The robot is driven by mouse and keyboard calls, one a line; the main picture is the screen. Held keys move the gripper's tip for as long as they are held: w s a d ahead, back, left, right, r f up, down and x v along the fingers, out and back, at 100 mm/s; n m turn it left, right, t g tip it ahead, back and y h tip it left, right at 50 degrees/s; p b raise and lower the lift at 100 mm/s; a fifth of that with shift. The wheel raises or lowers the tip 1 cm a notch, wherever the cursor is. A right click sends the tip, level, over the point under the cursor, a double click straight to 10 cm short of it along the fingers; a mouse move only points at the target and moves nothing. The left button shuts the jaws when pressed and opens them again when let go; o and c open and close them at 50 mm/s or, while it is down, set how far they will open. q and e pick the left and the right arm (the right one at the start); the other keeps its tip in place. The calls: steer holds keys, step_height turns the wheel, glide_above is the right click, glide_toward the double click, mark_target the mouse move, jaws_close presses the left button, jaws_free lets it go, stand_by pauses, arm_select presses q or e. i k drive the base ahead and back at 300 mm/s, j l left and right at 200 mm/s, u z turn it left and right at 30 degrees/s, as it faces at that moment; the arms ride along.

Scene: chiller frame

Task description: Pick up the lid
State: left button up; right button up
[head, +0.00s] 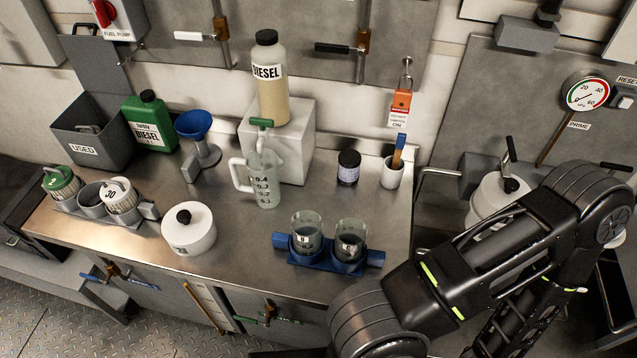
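A white round lid (189,238) with a black knob on top sits on the metal bench, left of centre near the front edge. It looks like a shallow drum with a dark mark on its side, and I cannot tell whether anything is under it. Another white round vessel (487,205) with a black knob and a lever stands at the right, partly hidden behind my black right arm. That arm crosses the lower right of the head view. Neither my left nor my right gripper shows.
A clear jug (264,182) stands behind the lid, to its right. A blue holder (312,258) with two glass beakers is further right. White and green filters (120,197) stand in a grey rack at left. The bench around the lid is clear.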

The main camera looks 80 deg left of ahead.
mark_target(190, 229)
steer(key=k+u, duration=0.25)
steer(key=u, duration=3.7)
steer(key=k+l, duration=0.15)
steer(key=k, duration=0.15)
steer(key=k+l, duration=0.15)
steer(key=k, duration=0.15)
steer(key=i, duration=0.5)
steer(key=k, duration=0.25)
steer(key=j, duration=0.35)
steer(key=i+j+z, duration=0.1)
steer(key=j, duration=0.3)
steer(key=i, duration=0.1)
